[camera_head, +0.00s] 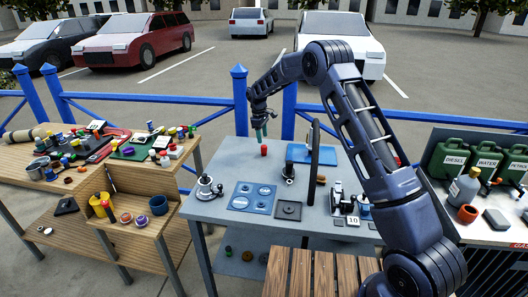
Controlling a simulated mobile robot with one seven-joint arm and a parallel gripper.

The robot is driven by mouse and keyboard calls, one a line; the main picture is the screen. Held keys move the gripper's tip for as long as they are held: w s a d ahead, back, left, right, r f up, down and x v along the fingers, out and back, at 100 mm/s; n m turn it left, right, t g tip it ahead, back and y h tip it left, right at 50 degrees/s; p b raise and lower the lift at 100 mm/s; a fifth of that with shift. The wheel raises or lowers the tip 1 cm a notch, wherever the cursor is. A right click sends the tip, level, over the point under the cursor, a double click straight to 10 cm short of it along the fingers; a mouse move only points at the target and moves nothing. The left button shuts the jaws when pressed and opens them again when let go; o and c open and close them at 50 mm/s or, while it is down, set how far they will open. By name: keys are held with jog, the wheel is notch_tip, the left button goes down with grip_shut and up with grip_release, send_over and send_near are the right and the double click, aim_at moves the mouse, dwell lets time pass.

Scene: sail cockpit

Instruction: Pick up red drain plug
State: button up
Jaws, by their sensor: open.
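A small red cylindrical piece (264,150), which looks like the red drain plug, stands upright on the grey table (222,170) near its back edge. My gripper (262,137) points down just above it, with its green fingers open. The fingertips look close over the red piece. I cannot tell whether they touch it or how it lines up in depth.
A blue panel with round fittings (252,197), a winch-like fitting (205,188), a blue tray (303,154) and a large dark wheel (314,150) share the table. A blue railing (215,102) runs behind. Cluttered wooden benches (150,185) stand left.

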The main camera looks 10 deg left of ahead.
aim_at(264, 148)
jog(key=shift+s+d+f, duration=0.1)
jog(key=shift+d+f, duration=0.05)
jog(key=shift+f, duration=1.1)
jog(key=shift+s+d+f, duration=0.1)
jog(key=shift+d+f, duration=0.1)
jog(key=shift+f, duration=1)
jog(key=shift+s+d+f, duration=0.1)
jog(key=shift+d+f, duration=0.05)
jog(key=shift+f, duration=1.1)
jog(key=c, duration=1.1)
jog(key=shift+o, duration=0.2)
